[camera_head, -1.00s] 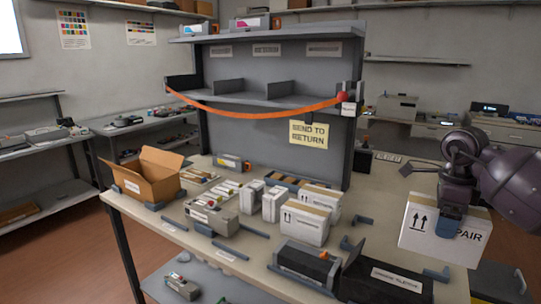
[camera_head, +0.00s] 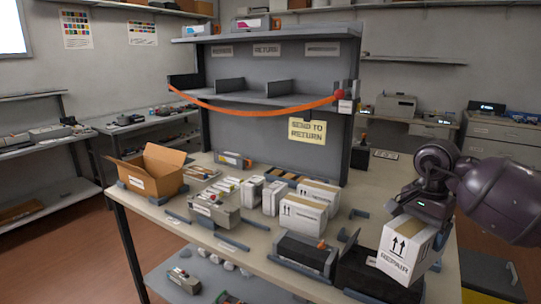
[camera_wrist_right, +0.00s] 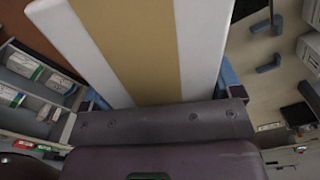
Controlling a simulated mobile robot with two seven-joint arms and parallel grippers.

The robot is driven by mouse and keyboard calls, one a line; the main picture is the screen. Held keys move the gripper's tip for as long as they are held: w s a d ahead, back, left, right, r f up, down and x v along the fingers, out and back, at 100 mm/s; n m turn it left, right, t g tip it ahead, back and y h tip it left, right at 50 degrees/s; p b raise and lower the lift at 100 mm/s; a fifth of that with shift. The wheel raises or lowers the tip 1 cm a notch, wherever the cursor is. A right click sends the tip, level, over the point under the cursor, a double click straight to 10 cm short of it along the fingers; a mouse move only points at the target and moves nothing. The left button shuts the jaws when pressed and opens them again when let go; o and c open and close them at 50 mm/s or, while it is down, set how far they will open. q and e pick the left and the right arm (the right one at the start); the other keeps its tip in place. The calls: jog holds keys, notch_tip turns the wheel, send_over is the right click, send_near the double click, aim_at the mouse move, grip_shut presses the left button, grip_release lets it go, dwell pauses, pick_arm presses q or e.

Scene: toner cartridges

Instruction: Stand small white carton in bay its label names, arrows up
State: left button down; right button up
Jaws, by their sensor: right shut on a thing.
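A small white carton (camera_head: 408,248) with a tan tape strip is held in my right gripper (camera_head: 422,208). Its face reads REPAIR, under two black arrows that point up; it looks slightly tilted. In the right wrist view the carton (camera_wrist_right: 195,50) fills the middle, with blue fingertips at both sides. The carton hangs over the front right of the bench. Three bays (camera_head: 262,98) sit on the grey rack, split by dark dividers. Above them are a left label (camera_head: 222,51), too blurred to read surely, a middle label (camera_head: 267,50) reading RETURN, and a right label (camera_head: 322,48), unreadable. My left gripper is out of view.
An orange strap (camera_head: 262,112) sags across the bay fronts, with a red knob (camera_head: 341,93) at its right end. Other white cartons (camera_head: 303,214), an open cardboard box (camera_head: 152,172) and dark bins (camera_head: 303,252) crowd the bench (camera_head: 262,262). A yellow sign (camera_head: 307,131) hangs below.

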aim_at(394, 270)
jog(key=s+a+f+n, duration=0.1)
jog(key=a+n, duration=0.1)
jog(key=s+a+f+n, duration=0.2)
jog(key=n, duration=0.1)
jog(key=s+a+f+n, duration=0.2)
jog(key=a+n, duration=0.1)
jog(key=shift+s+f, duration=0.2)
jog(key=s+a+f+n, duration=0.3)
jog(key=s+f, duration=0.2)
jog(key=s, duration=0.2)
jog(key=shift+a+f, duration=0.35)
jog(key=shift+a, duration=0.05)
jog(key=shift+w+a, duration=0.1)
